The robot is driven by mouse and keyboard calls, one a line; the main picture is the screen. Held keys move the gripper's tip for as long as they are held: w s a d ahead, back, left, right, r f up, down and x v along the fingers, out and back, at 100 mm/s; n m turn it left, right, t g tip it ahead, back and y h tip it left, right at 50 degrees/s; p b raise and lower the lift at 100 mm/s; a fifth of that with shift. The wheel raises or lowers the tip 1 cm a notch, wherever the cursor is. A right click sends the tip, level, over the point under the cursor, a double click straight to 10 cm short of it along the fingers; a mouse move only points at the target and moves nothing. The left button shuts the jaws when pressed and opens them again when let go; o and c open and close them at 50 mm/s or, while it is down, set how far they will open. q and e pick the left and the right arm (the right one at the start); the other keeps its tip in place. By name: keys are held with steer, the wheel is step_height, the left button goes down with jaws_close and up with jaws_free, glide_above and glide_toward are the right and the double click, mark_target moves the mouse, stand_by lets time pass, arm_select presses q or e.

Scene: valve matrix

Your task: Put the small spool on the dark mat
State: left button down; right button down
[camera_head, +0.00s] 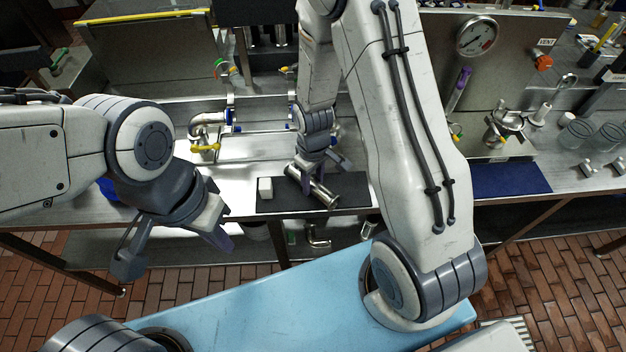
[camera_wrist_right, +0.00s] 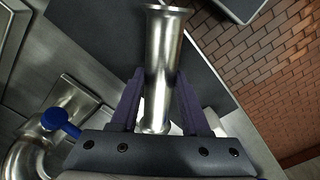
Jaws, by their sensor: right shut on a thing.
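The small spool (camera_head: 325,194) is a shiny metal tube with flared ends. My right gripper (camera_head: 318,172) is shut on it, and the spool lies tilted over the dark mat (camera_head: 275,201) on the steel bench. I cannot tell whether the spool touches the mat. In the right wrist view the spool (camera_wrist_right: 162,65) sits between the two purple fingers (camera_wrist_right: 157,105), with the dark mat (camera_wrist_right: 208,75) behind it. My left gripper (camera_head: 178,250) is open and empty, in front of the bench's front edge at the left.
A small white block (camera_head: 265,188) stands on the mat's left part. A pipe with a yellow handle (camera_head: 205,147) is on the bench to the left. A blue mat (camera_head: 508,178) lies to the right. A pressure gauge (camera_head: 477,36) is on a panel behind.

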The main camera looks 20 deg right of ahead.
mark_target(313, 181)
steer(key=shift+c, duration=1.9)
jaws_free()
steer(key=shift+f, duration=0.15)
step_height(313, 181, up, 12)
steer(key=s+a+r, duration=0.3)
steer(key=s, duration=0.3)
steer(key=s+a+r+n, duration=0.1)
steer(key=s+a+r, duration=0.1)
steer(key=s+a, duration=0.2)
steer(key=s+a+r+n+y, duration=0.1)
steer(key=s+a+r, duration=0.2)
steer(key=s, duration=0.5)
steer(key=shift+s+a+r+b, duration=0.2)
steer(key=shift+a+r+b, duration=0.15)
steer(key=shift+a, duration=0.35)
